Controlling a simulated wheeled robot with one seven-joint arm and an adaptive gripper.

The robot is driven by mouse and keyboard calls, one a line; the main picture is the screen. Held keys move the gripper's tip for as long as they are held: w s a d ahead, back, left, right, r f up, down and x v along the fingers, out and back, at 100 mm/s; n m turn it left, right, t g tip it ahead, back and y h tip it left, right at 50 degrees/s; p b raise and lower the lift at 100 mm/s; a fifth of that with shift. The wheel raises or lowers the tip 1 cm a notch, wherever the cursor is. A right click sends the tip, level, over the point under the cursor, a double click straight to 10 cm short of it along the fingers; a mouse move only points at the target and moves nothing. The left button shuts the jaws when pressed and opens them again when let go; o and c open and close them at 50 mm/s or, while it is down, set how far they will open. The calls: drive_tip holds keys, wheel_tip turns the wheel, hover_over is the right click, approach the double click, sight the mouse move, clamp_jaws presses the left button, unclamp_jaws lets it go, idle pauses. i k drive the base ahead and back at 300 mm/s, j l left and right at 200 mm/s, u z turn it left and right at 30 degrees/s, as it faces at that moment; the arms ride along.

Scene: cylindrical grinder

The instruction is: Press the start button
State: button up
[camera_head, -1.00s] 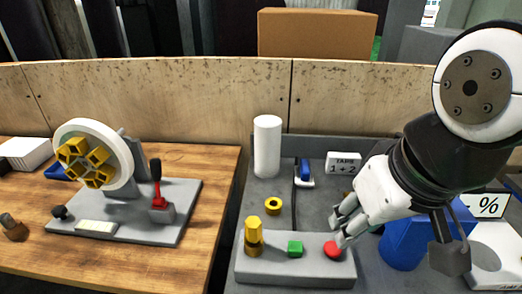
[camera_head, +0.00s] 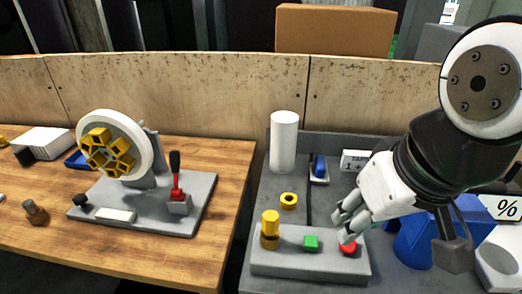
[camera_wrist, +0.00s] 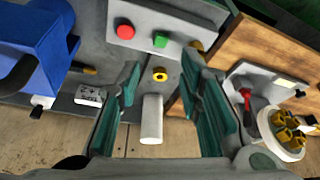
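A grey button box (camera_head: 285,262) stands on the grey surface at the right. There the green button (camera_wrist: 160,40) and red button (camera_wrist: 125,32) lie beyond the fingertips.
A white cylinder (camera_head: 284,142), a yellow nut (camera_head: 288,200) and a blue-handled tool (camera_head: 319,166) are behind the box. A blue bin (camera_head: 414,244) stands to its right. On the wooden table (camera_head: 190,252) at left is a wheel fixture with a red lever (camera_head: 177,193).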

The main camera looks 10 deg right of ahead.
sight(311, 243)
drive_tip(key=i+j+z, duration=0.1)
drive_tip(key=j, duration=1.85)
drive_tip(key=i+z, duration=0.05)
